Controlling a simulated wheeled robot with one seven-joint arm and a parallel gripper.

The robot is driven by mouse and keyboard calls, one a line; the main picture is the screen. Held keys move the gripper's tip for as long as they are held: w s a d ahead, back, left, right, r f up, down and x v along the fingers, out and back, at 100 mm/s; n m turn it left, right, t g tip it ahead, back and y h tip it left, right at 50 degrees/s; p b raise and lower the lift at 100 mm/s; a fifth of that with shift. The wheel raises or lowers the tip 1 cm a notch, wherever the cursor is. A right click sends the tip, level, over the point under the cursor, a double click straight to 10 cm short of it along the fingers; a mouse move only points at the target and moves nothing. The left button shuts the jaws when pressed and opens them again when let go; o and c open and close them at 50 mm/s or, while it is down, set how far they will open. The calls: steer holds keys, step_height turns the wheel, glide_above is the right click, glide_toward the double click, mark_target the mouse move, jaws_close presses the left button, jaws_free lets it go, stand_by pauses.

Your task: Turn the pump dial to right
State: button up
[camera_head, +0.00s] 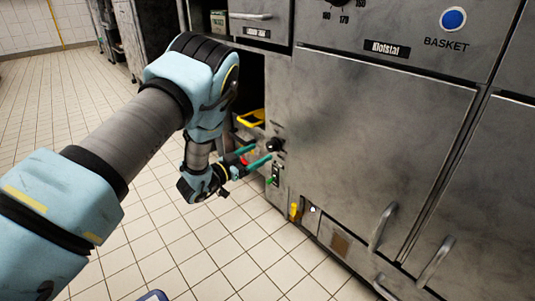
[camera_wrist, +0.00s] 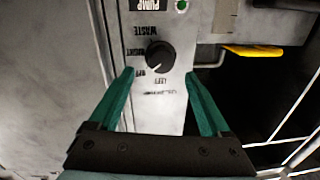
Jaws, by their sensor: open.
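The pump dial (camera_wrist: 160,56) is a round black knob on a narrow grey panel. The dial also shows in the head view (camera_head: 275,145). My gripper (camera_wrist: 159,75) is open and empty, its two green fingers spread toward the panel on either side of the dial in the wrist view. In the head view the gripper (camera_head: 254,155) appears just short of the dial; contact is not visible.
A yellow handle (camera_head: 252,117) juts out near an open bay. A yellow lever (camera_head: 294,211) is low on the cabinet. Steel doors with handles (camera_head: 382,227) stand right; tiled floor is clear.

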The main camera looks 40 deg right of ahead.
mark_target(269, 147)
steer(key=shift+w+d+b, duration=0.1)
steer(key=shift+d+b, duration=0.7)
steer(key=shift+d, duration=1.85)
jaws_close()
